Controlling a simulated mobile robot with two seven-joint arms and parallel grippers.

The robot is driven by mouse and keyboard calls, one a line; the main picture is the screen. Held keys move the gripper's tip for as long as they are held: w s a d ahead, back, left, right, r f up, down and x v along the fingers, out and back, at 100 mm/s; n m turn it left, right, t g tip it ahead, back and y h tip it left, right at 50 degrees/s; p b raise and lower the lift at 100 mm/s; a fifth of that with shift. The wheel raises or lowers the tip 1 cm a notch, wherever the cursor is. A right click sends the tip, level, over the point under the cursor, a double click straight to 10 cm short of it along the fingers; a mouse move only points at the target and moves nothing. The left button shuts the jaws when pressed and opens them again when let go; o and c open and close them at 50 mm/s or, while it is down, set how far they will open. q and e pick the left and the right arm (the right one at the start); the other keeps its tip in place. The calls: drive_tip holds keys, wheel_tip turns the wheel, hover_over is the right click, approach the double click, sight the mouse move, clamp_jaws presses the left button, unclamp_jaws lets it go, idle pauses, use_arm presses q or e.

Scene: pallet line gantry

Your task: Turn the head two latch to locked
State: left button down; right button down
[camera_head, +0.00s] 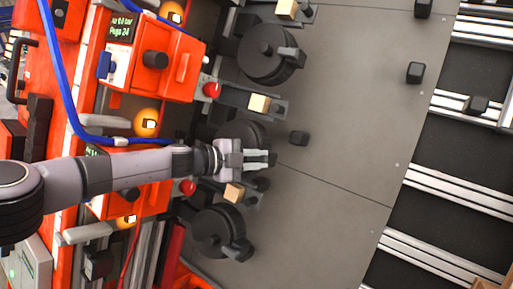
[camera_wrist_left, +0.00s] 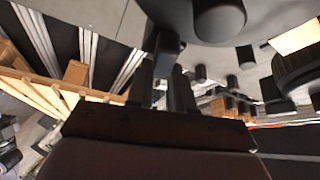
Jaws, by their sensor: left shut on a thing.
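My left gripper (camera_head: 268,159) reaches in from the left over the middle black round head (camera_head: 246,130). Its two pale fingers point right and are shut on the dark latch lever of that head. The lever is mostly hidden by the fingers in the head view. In the left wrist view, the gripper fingers (camera_wrist_left: 166,88) close around the dark lever (camera_wrist_left: 168,43), below the large round head (camera_wrist_left: 214,18). I cannot read whether the latch stands at locked. My right gripper is not in view.
Similar round heads stand above (camera_head: 264,52) and below (camera_head: 215,229) the middle one. Orange control boxes (camera_head: 180,68), a red button (camera_head: 211,90) and a blue hose (camera_head: 66,97) are at left. Grey floor plate (camera_head: 350,130) with small black blocks (camera_head: 415,72) is open at right.

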use_arm(q)
drive_tip(key=shift+f+m+g+y+p, duration=0.1)
drive_tip(key=shift+m+g+y+p, duration=0.55)
drive_tip(key=shift+m, duration=1.25)
drive_tip(key=shift+s+g, duration=0.1)
drive_tip(key=shift+g, duration=0.15)
drive_tip(key=c, duration=1)
unclamp_jaws()
drive_tip(key=shift+a, duration=0.1)
drive_tip(key=v, duration=0.7)
drive_tip(key=shift+s+f, duration=0.1)
